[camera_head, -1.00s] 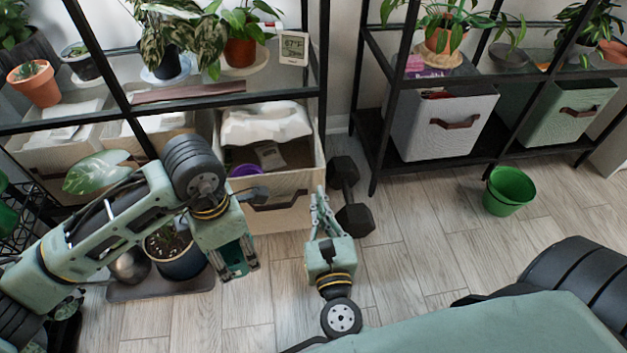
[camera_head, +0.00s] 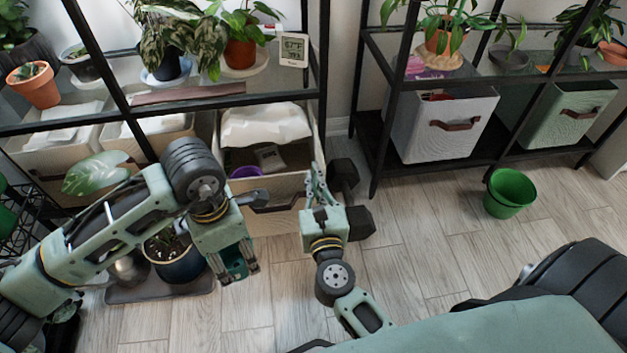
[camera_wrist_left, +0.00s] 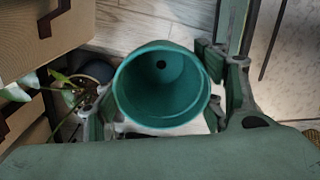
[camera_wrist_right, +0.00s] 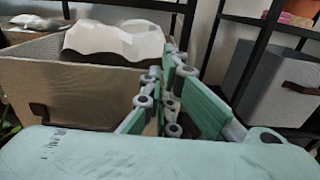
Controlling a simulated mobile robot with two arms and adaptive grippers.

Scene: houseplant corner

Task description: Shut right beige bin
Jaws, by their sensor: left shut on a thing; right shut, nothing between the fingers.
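The right beige bin (camera_head: 283,219) is pulled out from under the left shelf. It is open at the top, with a white bag, a small packet and a purple item inside. Its brown front handle (camera_head: 278,207) is partly behind my left arm. My right gripper (camera_head: 316,172) is shut and empty at the bin's front right corner; I cannot tell whether it touches. In the right wrist view the fingers (camera_wrist_right: 168,85) stand before the bin (camera_wrist_right: 85,88). My left gripper (camera_head: 238,268) is shut on a teal pot (camera_wrist_left: 160,88), left of the bin's front.
A dumbbell (camera_head: 353,205) lies on the floor right of the bin. A potted plant (camera_head: 172,256) stands on a dark mat front left. Another shelf with a grey bin (camera_head: 440,125) and green pot (camera_head: 510,192) are to the right.

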